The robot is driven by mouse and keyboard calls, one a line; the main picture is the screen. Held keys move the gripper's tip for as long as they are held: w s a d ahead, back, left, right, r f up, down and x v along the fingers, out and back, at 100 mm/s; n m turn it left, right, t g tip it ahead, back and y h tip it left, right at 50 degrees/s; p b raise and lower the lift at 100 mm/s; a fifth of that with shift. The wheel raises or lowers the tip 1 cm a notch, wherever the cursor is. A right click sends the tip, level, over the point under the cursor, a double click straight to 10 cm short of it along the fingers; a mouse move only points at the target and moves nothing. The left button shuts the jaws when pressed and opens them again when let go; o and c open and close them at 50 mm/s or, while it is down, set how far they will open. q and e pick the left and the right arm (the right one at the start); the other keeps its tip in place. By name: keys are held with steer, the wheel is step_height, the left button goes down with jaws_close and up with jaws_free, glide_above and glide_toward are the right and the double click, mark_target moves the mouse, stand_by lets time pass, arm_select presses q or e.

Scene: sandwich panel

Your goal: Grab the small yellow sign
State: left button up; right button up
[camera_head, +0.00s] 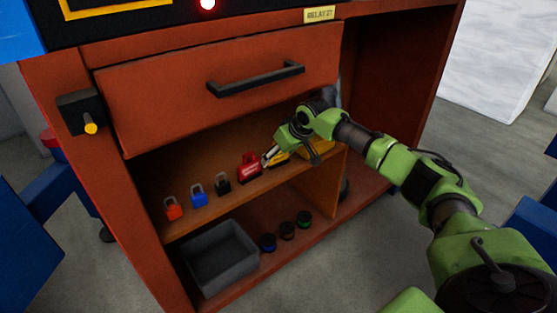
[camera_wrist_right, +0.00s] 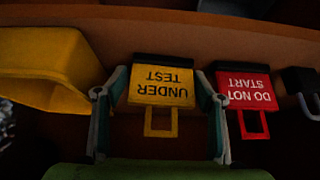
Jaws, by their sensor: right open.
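The small yellow sign (camera_wrist_right: 162,88) reads "UNDER TEST" and shows upside down in the right wrist view. In the head view the yellow sign (camera_head: 277,160) is partly hidden behind my right gripper (camera_head: 271,156) on the upper shelf. In the right wrist view my right gripper (camera_wrist_right: 160,105) is open, with one finger on each side of the sign. I cannot tell whether the fingers touch it. A red "DO NOT START" sign (camera_wrist_right: 245,90) stands close beside the right-hand finger. My left gripper is not in view.
Orange, blue and black padlocks (camera_head: 198,197) stand left of the red sign on the shelf. A yellow container (camera_wrist_right: 45,65) is close to the left-hand finger. Below are a grey bin (camera_head: 222,258) and several dark spools (camera_head: 287,231). A closed drawer (camera_head: 225,85) overhangs the shelf.

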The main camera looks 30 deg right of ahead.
steer(key=shift+w+f, duration=0.15)
steer(key=shift+f, duration=0.1)
steer(key=c, duration=0.9)
steer(key=shift+r, duration=0.1)
